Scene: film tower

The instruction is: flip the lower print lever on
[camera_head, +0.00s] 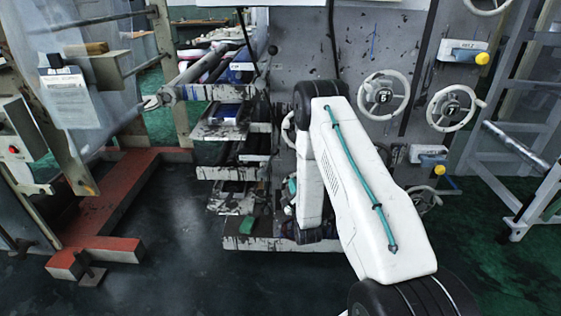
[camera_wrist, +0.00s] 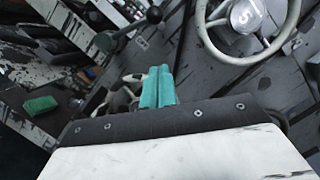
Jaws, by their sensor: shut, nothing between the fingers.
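My gripper (camera_wrist: 158,85) has teal fingers pressed together, with nothing between them. In the wrist view its tips are below a dark lever (camera_wrist: 128,28) with a round black knob, apart from it in the picture. In the head view my arm hides most of the gripper, and only a bit of teal (camera_head: 292,186) shows. On the panel to the right are an upper yellow-knobbed lever (camera_head: 483,58) and a lower yellow-knobbed lever (camera_head: 440,170) with blue mounts. I cannot tell from a readable label which lever is the lower print one.
Handwheels (camera_head: 383,95) (camera_head: 455,108) stick out of the grey panel; one numbered 5 (camera_wrist: 245,15) is close to my gripper. A shelf rack (camera_head: 232,130) stands to the left, a ladder frame (camera_head: 520,110) to the right. Dark floor (camera_head: 180,250) is free at front left.

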